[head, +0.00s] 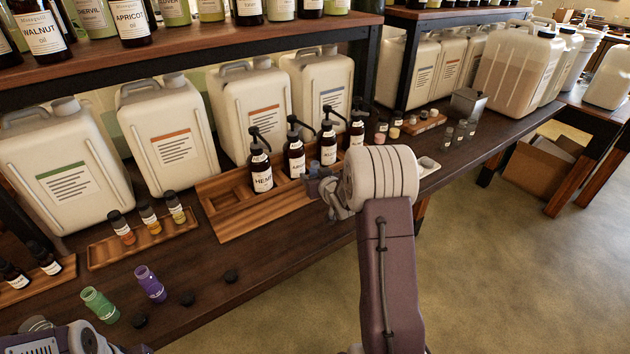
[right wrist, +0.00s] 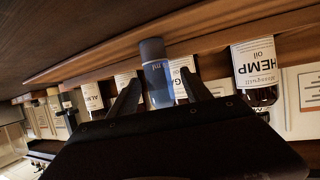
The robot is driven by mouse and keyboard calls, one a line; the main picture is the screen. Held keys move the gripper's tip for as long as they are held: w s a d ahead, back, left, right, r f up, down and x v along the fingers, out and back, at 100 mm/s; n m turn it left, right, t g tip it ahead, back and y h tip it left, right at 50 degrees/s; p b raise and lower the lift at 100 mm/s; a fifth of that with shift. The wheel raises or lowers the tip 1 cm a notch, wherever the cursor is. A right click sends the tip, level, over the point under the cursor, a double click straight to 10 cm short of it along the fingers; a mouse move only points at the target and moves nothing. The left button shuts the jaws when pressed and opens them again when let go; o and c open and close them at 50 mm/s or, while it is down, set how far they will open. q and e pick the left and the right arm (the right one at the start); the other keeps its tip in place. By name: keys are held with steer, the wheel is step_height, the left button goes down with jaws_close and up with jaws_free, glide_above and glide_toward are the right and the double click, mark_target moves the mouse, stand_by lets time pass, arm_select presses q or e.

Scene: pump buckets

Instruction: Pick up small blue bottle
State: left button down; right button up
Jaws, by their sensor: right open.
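The small blue bottle (right wrist: 155,72) shows in the right wrist view between the two fingers of my right gripper (right wrist: 157,90). The fingers are apart, one on each side of it; I cannot tell whether either touches it. In the head view my right gripper (head: 325,185) is at the front of the row of pump bottles, partly hidden by my own wrist. A small bluish patch of the bottle (head: 314,165) shows just beyond it. Only part of my left arm shows at the lower left, without its fingers.
Dark pump bottles, including Hemp (head: 261,172), stand close behind in a wooden tray (head: 225,212). White jugs (head: 170,125) line the back, under a shelf (head: 200,48).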

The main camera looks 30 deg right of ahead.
mark_target(315, 162)
steer(key=shift+w+d+f, duration=0.1)
steer(key=shift+w+f, duration=0.15)
steer(key=shift+w, duration=0.1)
steer(key=shift+r, duration=0.15)
jaws_close()
step_height(315, 162, up, 5)
steer(key=shift+d+f+p, duration=0.1)
steer(key=shift+p, duration=0.95)
steer(key=s+d+r+p, duration=0.4)
steer(key=s+d+r, duration=0.1)
steer(key=d, duration=0.5)
steer(key=shift+s+r+p, duration=0.4)
steer(key=shift+r, duration=0.15)
